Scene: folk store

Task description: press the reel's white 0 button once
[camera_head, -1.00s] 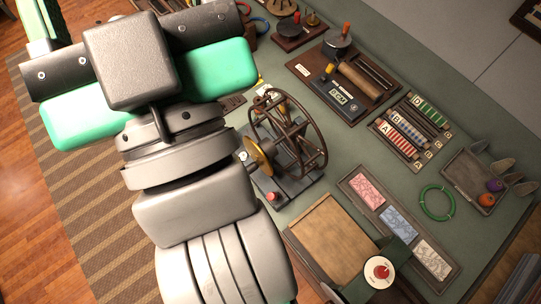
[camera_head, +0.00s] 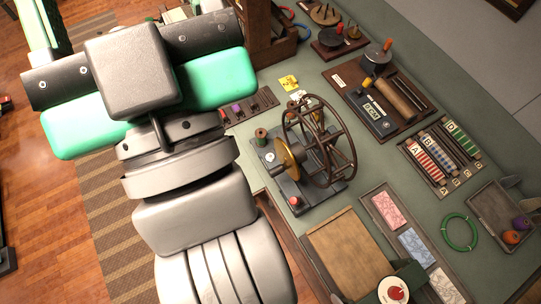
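The reel (camera_head: 318,150) stands on the green bench, right of my arm in the head view. It has a dark spoked wheel, a brass disc and a dark base. A small round white spot (camera_head: 269,157) shows on the left of its base; I cannot read a 0 on it. A red button (camera_head: 294,202) sits at the base's near corner. My gripper's black body (camera_head: 206,37), with green pads and a grey block, is at upper left, apart from the reel in the picture. Its fingertips cannot be made out, so I cannot tell its opening.
A wooden board (camera_head: 350,255) lies in front of the reel. A tray of coloured cards (camera_head: 388,209), a green ring (camera_head: 460,231) and striped rolls (camera_head: 432,155) lie to the right. A dark strip with several knobs (camera_head: 250,108) lies behind the reel, left of a yellow card (camera_head: 288,83).

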